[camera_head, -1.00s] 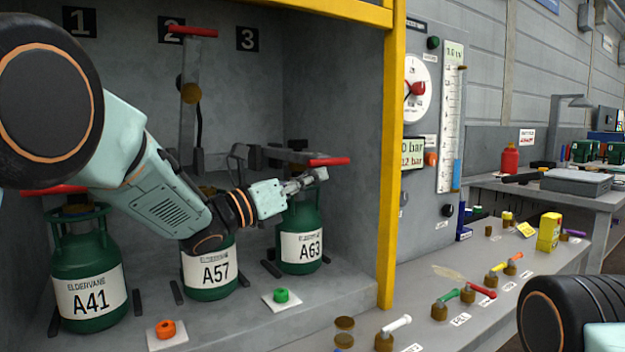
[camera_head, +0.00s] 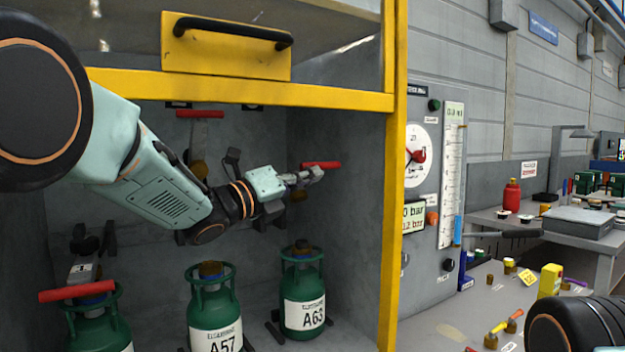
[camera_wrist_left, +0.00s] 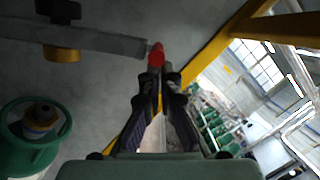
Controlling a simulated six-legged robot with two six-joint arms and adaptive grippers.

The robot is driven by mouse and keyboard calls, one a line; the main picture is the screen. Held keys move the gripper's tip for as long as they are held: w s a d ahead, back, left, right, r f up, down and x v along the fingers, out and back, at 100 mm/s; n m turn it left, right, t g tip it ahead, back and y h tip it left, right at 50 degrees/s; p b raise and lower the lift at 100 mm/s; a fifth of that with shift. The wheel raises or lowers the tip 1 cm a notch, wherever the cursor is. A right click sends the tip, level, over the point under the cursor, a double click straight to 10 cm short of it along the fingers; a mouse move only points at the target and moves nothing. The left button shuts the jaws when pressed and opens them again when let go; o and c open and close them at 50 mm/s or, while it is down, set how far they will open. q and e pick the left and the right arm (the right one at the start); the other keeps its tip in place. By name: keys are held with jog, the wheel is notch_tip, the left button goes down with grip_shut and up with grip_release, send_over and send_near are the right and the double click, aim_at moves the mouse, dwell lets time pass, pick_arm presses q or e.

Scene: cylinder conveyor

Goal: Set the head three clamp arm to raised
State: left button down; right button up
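The head three clamp arm ends in a red handle (camera_head: 322,165), well above the green cylinder A63 (camera_head: 303,314). The handle is lower in the picture than head two's red handle (camera_head: 200,113). My left gripper (camera_head: 316,175) lies just under the head three handle, with its fingertips close together. In the left wrist view, the red handle (camera_wrist_left: 156,53) shows end-on just beyond the fingertips (camera_wrist_left: 158,72), and the grey clamp bar (camera_wrist_left: 105,40) runs left from it. The fingers look shut beneath the handle rather than around it. My right gripper is out of view.
Head one's red handle (camera_head: 77,292) is low over the left cylinder. Cylinder A57 (camera_head: 212,310) stands in the middle. A yellow frame post (camera_head: 393,200) bounds the bay on the right, and a raised door with a yellow handle plate (camera_head: 226,48) hangs above.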

pick_arm(q)
jog(key=shift+n, duration=0.9)
jog(key=shift+w+a+r+p, duration=0.2)
jog(key=shift+w+r+p, duration=0.1)
jog(key=shift+r+p, duration=0.3)
jog(key=shift+w+a+r+p, duration=0.25)
jog(key=shift+r+p, duration=0.3)
jog(key=shift+r, duration=0.1)
jog(key=shift+w+a+r+p, duration=0.2)
jog(key=shift+w+r+p, duration=0.1)
jog(key=shift+r+p, duration=0.3)
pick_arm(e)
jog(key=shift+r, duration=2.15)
